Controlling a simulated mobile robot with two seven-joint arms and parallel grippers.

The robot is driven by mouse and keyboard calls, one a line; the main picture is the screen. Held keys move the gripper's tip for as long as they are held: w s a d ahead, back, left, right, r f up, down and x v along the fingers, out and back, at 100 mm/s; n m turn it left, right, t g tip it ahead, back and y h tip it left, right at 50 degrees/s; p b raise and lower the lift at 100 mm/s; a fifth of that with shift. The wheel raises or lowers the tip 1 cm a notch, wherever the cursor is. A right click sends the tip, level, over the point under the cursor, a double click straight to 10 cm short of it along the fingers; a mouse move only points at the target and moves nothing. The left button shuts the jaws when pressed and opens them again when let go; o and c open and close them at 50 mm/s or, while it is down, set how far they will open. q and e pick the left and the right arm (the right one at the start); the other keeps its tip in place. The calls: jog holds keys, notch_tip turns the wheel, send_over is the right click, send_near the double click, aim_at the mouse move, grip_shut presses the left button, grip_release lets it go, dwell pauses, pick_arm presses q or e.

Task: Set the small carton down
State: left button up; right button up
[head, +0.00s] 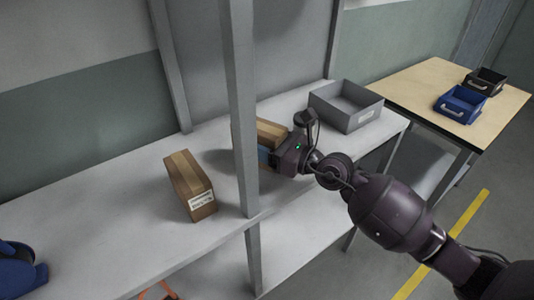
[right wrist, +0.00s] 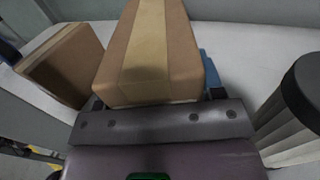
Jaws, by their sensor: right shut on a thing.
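A small brown carton (head: 270,132) is in my right gripper (head: 264,156), at the shelf behind the grey upright. In the right wrist view the carton (right wrist: 150,50) lies between the fingers of the gripper (right wrist: 160,98), with tan tape along its top. The gripper is shut on it. The upright hides part of the carton in the head view, and I cannot tell whether its underside touches the shelf. My left gripper is not in view.
Another brown carton (head: 190,186) with a white label stands left of the upright (head: 240,100). A grey open bin (head: 346,106) is to the right on the shelf (head: 110,220). A wooden table (head: 420,85) holds blue (head: 460,104) and black (head: 485,81) bins.

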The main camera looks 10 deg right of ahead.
notch_tip(320, 180, down, 3)
jog(key=shift+w+b, duration=0.1)
jog(key=shift+b, duration=0.4)
jog(key=shift+r, duration=0.1)
jog(key=shift+f, duration=0.2)
jog(key=o, duration=1)
jog(key=shift+o, duration=0.2)
